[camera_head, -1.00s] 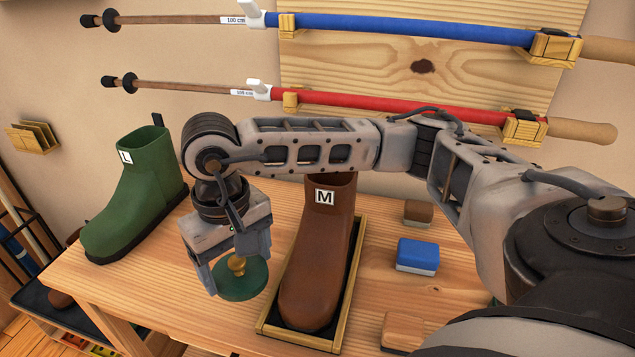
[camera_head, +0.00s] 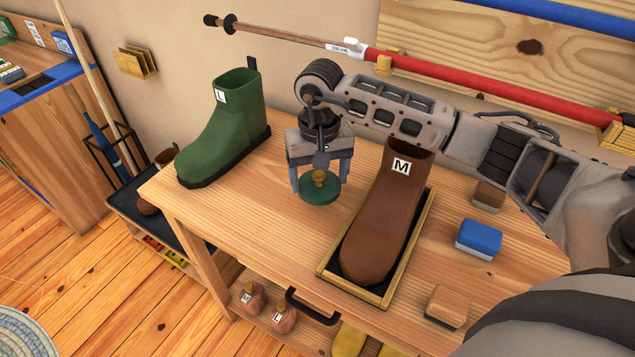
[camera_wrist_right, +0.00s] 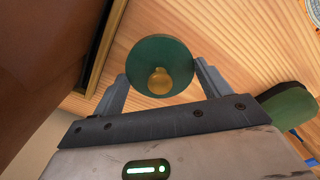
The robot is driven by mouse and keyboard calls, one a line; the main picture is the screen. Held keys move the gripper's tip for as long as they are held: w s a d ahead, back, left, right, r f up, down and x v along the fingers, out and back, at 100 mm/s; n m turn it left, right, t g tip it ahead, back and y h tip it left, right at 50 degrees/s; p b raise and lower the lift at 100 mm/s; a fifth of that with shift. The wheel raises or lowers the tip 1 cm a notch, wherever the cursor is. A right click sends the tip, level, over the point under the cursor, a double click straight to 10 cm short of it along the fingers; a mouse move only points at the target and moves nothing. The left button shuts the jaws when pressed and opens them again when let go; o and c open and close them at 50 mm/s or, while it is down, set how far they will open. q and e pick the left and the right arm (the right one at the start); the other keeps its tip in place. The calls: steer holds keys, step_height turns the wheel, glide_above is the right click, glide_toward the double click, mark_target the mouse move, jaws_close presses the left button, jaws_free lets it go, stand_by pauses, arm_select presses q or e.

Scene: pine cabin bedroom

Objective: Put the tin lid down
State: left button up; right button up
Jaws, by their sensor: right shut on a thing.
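The tin lid (camera_head: 320,191) is a round green disc with a brass knob on top. My right gripper (camera_head: 319,182) points down with its fingers at opposite sides of the lid and is shut on it. In the right wrist view the lid (camera_wrist_right: 160,55) lies between the two fingertips, its knob towards the camera. The lid is over or on the wooden bench top (camera_head: 270,205), between the green boot and the brown boot; I cannot tell whether it touches the wood. My left gripper is not in view.
A green boot (camera_head: 225,130) labelled L stands at left. A brown boot (camera_head: 385,225) labelled M stands in a wooden tray (camera_head: 348,287) at right. Blue (camera_head: 479,237) and brown blocks lie further right. Bare wood surrounds the lid. A black drawer handle (camera_head: 312,308) juts out in front.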

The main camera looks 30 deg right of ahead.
mark_target(317, 186)
steer(key=shift+w+f, duration=0.5)
steer(key=shift+f, duration=0.1)
step_height(317, 186, down, 3)
steer(key=shift+w+d+p, duration=0.1)
steer(key=shift+w+p, duration=0.05)
steer(key=shift+p, duration=0.45)
steer(key=shift+f+b, duration=0.35)
steer(key=shift+f, duration=0.1)
steer(key=o, duration=1)
steer(key=shift+r, duration=0.1)
steer(key=shift+c, duration=0.2)
steer(key=shift+r, duration=0.1)
